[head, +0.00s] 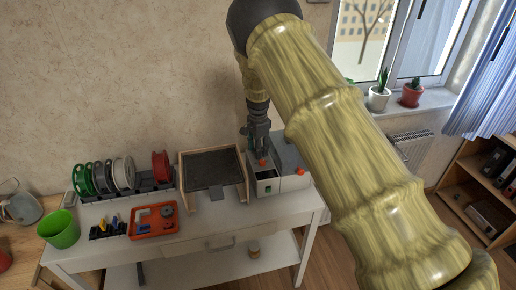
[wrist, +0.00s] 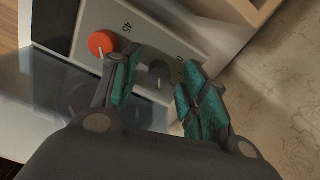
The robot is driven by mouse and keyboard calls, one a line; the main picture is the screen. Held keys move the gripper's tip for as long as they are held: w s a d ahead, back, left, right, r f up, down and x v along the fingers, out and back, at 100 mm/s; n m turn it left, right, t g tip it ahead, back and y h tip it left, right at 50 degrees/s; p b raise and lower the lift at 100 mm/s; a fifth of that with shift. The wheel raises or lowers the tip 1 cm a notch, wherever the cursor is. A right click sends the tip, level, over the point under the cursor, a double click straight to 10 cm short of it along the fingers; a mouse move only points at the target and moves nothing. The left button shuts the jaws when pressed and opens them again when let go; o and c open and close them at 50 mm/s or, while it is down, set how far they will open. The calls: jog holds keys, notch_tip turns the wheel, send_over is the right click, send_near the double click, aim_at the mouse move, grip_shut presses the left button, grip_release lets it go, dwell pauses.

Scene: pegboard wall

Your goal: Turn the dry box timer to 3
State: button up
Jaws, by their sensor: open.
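In the head view, a light box with a front panel (head: 266,187) and a grey-topped box (head: 290,158) stand side by side at the table's right end. An orange knob (head: 300,171) shows on the right one. I cannot tell for sure which is the dry box. My gripper (head: 261,155) points down over the left one. In the wrist view, a pale panel carries an orange knob (wrist: 102,43) with a white pointer, near the printed "45". A dark grey knob (wrist: 158,74) lies between my open teal fingers (wrist: 160,82), apparently apart from both. Other dial marks are partly hidden.
Left of the boxes stand a wooden-framed dark panel (head: 213,168), a spool rack (head: 157,187), a red tray (head: 153,222) and a green cup (head: 59,230). The wall is close behind. My arm blocks the right side of the head view.

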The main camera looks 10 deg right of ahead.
notch_tip(320, 180, up, 12)
dwell(0.6)
